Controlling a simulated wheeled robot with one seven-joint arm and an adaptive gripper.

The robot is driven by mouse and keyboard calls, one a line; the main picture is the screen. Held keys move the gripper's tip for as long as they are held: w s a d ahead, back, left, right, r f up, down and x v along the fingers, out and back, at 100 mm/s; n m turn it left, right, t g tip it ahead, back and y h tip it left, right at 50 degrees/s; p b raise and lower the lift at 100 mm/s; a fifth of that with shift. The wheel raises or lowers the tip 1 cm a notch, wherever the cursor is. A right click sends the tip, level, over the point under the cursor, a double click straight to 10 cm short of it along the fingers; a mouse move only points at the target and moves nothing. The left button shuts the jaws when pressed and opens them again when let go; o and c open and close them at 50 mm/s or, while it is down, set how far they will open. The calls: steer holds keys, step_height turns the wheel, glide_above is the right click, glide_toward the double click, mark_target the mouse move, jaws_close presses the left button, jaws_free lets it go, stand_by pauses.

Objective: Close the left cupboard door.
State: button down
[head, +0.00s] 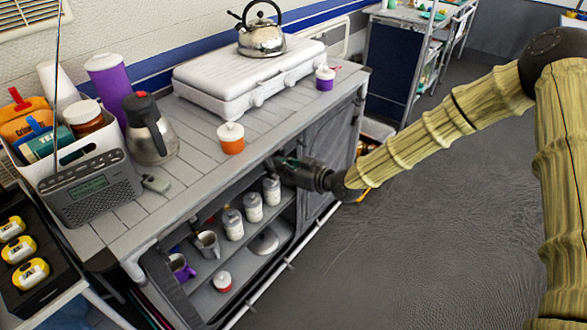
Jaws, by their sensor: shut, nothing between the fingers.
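The grey cupboard (115,235) stands under a slatted worktop. Its left compartment is open at the front, with shelves of mugs and jars showing. A dark grey door panel (328,150) covers the right part of the front. I cannot tell whether the left door is slid over or behind this panel; no separate left door shows clearly. My gripper (279,161) is shut and empty. It is at the upper front of the cupboard, by the boundary between the open compartment and the panel, just below the worktop edge. My gripper's wrist hides part of the panel, and I cannot tell whether it touches it.
Jars (234,224) and a metal mug (208,244) stand inside the open compartment. A kettle (261,34) on a white case (235,82), an orange pot (231,144), a flask (150,132) and a radio (93,188) are on the worktop. The floor (400,250) in front is clear.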

steer(key=shift+x, duration=1.25)
steer(key=shift+f, duration=0.1)
step_height(320, 180, down, 56)
steer(key=b, duration=2.7)
steer(key=shift+f+b, duration=0.2)
steer(key=shift+b, duration=0.1)
steer(key=shift+s+d, duration=0.1)
steer(key=p+v, duration=0.4)
steer(key=v, duration=0.6)
